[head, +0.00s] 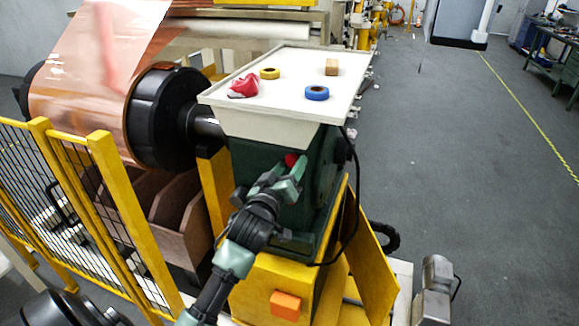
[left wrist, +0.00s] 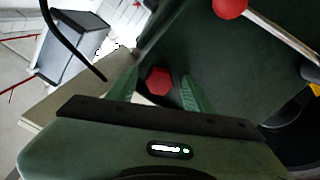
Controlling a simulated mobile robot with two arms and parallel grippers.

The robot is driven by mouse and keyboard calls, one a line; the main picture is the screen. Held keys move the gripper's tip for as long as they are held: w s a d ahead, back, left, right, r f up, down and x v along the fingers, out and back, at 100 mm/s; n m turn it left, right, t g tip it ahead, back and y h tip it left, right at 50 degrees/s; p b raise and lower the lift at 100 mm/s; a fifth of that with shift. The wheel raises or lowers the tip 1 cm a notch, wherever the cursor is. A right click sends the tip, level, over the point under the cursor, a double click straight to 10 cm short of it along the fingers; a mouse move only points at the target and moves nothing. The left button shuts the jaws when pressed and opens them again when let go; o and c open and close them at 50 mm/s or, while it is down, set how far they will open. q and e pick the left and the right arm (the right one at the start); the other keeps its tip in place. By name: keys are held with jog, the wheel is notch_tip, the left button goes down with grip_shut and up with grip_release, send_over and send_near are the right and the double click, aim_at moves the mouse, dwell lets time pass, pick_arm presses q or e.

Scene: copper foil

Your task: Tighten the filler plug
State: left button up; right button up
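The filler plug (left wrist: 159,81) is a red hexagonal head on the dark green housing (left wrist: 215,65), seen in the left wrist view. My left gripper (left wrist: 158,84) is open, with one green finger on each side of the plug. Gaps show between the plug and both fingers, so I see no contact. In the head view, my left gripper (head: 287,175) is at the front face of the green housing (head: 322,190), below the white tray. A small red part shows just by its fingertips; I cannot tell there whether it is the plug. My right gripper is out of view.
A red ball knob (left wrist: 229,7) on a rod is near the plug. A yellow fence (head: 117,195) stands left.

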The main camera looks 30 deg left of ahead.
pick_arm(q)
grip_shut()
jog(key=shift+m, duration=0.3)
